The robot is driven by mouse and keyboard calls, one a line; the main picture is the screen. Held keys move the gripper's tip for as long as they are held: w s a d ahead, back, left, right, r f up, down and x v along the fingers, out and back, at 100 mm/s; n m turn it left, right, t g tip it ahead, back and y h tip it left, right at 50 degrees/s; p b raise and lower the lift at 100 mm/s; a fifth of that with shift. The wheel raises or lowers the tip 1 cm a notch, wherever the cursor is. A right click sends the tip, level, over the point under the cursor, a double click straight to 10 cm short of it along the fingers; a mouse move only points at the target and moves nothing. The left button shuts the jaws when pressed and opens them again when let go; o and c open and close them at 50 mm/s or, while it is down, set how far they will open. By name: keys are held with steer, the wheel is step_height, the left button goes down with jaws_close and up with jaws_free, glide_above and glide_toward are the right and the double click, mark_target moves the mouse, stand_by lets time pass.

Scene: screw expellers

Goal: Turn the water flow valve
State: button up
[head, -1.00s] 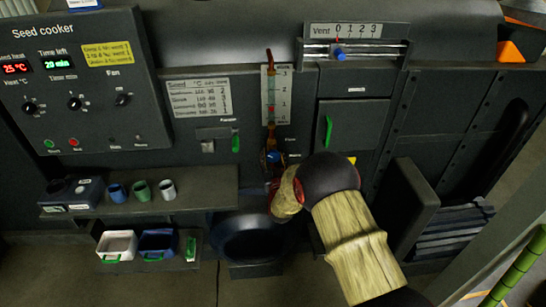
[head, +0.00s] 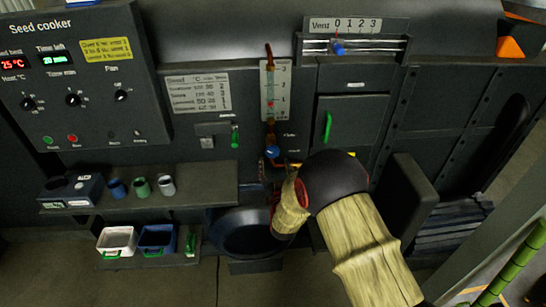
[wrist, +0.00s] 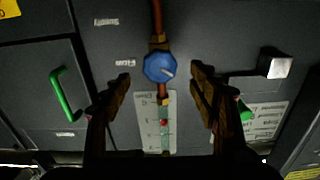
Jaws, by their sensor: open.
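The water flow valve is a blue round knob (head: 272,152) on a copper pipe, below a flow gauge (head: 270,92). In the wrist view the knob (wrist: 159,67) shows a pale pointer mark, and the gauge (wrist: 155,122) lies beyond it with a red marker. My gripper (wrist: 160,75) is open, with one brown finger on each side of the knob in the picture and visible gaps between. I cannot tell how far it is from the knob in depth. In the head view my wrist hides most of the gripper, just below the knob.
A green-handled drawer front (head: 334,125) is right of the gauge, and a small green lever (head: 235,137) is left of it. A shelf (head: 205,188) with cups is at left. A dark bowl (head: 248,236) sits below. A vent slider (head: 338,48) is above.

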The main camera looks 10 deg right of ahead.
steer(key=s, duration=0.4)
steer(key=shift+s, duration=0.1)
stand_by(0.3)
